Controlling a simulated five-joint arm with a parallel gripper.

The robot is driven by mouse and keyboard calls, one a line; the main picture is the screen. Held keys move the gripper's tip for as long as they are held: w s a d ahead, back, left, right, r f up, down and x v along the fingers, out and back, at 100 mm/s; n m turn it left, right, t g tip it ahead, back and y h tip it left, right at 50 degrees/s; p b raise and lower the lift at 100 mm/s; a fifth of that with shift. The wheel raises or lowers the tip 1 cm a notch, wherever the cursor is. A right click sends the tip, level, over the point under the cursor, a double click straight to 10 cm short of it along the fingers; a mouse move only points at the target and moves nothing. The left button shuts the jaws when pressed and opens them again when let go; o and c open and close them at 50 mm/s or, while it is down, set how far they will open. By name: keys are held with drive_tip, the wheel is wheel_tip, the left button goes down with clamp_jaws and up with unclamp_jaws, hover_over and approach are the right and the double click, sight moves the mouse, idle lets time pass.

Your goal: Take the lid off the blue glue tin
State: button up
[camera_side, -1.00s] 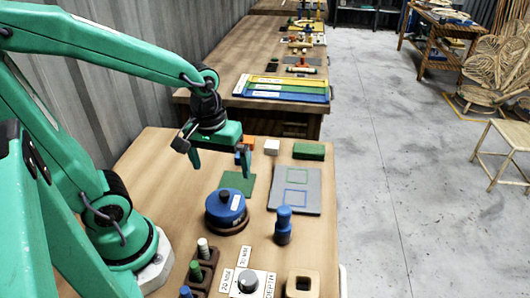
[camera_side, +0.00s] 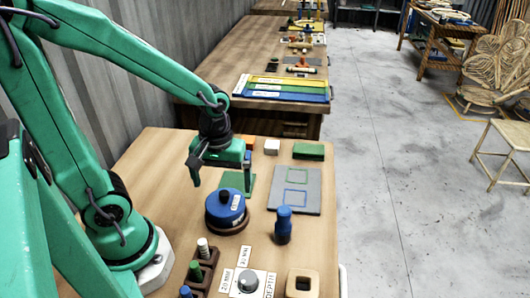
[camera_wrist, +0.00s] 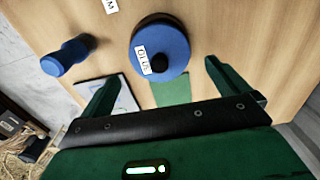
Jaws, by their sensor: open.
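The blue glue tin (camera_side: 228,216) stands upright on the table in a dark brown base. Its blue lid (camera_side: 225,200), with a dark knob on top, is on it. In the wrist view the lid (camera_wrist: 172,40) shows from above, with a white label and the black knob (camera_wrist: 160,63). My gripper (camera_side: 222,187) is open and empty, pointing down, above and slightly behind the tin in the side view. In the wrist view my gripper's fingers (camera_wrist: 161,72) are spread wide, with the knob between their lines; they appear apart from the tin.
A blue peg-like piece (camera_side: 283,225) stands right of the tin. Behind are a green square (camera_side: 243,180), a grey board (camera_side: 308,188) and a green block (camera_side: 309,151). In front are a dial (camera_side: 248,282), a rack of pegs (camera_side: 200,272) and a wooden ring (camera_side: 302,280).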

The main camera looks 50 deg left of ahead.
sight(224, 193)
drive_tip(key=shift+f, duration=0.15)
drive_tip(key=shift+w+f, duration=0.15)
drive_tip(key=shift+f, duration=2.3)
drive_tip(key=shift+c, duration=0.4)
drive_tip(key=c, duration=0.7)
